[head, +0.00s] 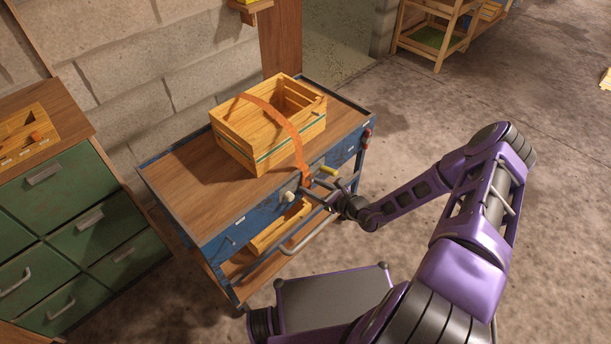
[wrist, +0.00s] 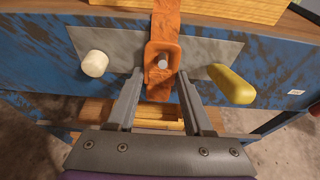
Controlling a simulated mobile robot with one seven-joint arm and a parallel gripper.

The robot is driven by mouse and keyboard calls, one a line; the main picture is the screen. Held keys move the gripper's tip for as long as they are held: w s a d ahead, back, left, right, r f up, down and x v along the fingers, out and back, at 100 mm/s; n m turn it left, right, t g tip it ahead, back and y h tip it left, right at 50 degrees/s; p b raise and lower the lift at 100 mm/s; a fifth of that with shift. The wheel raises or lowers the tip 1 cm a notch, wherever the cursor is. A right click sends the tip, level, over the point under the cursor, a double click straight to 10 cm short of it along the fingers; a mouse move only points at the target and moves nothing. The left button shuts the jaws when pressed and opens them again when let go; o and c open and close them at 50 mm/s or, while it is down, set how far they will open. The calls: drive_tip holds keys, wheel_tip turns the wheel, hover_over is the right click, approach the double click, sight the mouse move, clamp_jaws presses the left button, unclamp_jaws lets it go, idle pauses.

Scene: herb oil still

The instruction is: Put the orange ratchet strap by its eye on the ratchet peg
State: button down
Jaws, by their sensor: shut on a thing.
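The orange ratchet strap (head: 283,119) lies over the wooden crate (head: 243,146) and hangs down the front of the blue cart. Its lower end with the eye (wrist: 151,62) is between the fingers of my gripper (wrist: 161,82), which is shut on it. The grey end of the middle peg (wrist: 162,62) shows inside the eye opening; how far the eye sits along it I cannot tell. In the head view my gripper (head: 322,197) is at the cart's front, and the eye is too small to make out.
A white peg (wrist: 95,63) is left of the strap and a yellow peg (wrist: 231,84) is right of it, both close to my fingers. The cart (head: 180,185) has a handle rail (head: 310,236) along its front. Green drawers (head: 85,219) stand at left.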

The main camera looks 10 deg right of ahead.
drive_tip(key=shift+c, duration=1.1)
unclamp_jaws()
drive_tip(key=p+v, duration=0.1)
drive_tip(key=v, duration=1.6)
drive_tip(key=shift+s+d, duration=0.1)
drive_tip(key=shift+s, duration=0.1)
